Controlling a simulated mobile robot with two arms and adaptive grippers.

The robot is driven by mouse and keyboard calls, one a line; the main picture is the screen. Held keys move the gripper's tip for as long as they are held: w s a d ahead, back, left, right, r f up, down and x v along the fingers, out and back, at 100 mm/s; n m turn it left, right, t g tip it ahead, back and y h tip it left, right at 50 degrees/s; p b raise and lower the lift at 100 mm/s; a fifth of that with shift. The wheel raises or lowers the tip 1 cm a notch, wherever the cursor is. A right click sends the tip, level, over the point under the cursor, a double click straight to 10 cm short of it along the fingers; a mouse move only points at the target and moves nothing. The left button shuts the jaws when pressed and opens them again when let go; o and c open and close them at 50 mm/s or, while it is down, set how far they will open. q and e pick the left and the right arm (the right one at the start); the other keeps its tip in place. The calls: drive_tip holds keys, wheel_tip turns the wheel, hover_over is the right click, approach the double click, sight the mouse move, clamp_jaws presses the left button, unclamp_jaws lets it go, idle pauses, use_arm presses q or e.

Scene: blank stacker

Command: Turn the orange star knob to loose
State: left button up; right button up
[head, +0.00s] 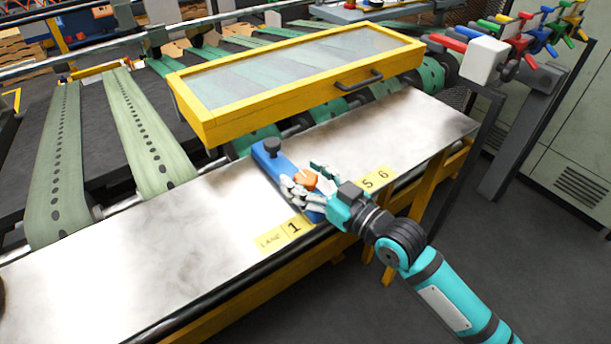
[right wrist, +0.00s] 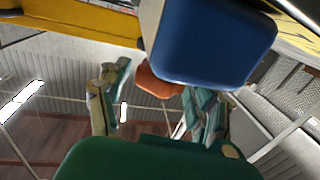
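The orange star knob (head: 305,179) sits on a blue bar (head: 277,167) that lies across the bright metal table. My right gripper (head: 303,184) is at the knob, with its fingers spread around it and partly covering it. In the right wrist view, the knob (right wrist: 158,83) shows between the two separated finger sets of the right gripper (right wrist: 157,103), below the large blue block (right wrist: 215,45). I cannot tell whether the fingers touch the knob. Its marking for tight or loose is not readable. My left gripper is not in view.
A black knob (head: 271,146) stands at the bar's far end. A yellow-framed clear cover (head: 290,70) with a black handle is behind the table. Yellow labels reading LANE 1 (head: 285,233) and 5 6 (head: 375,180) lie on the table's front edge. The table's left part (head: 130,270) is clear.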

drive_tip(key=shift+d, duration=0.15)
drive_tip(key=v, duration=1.2)
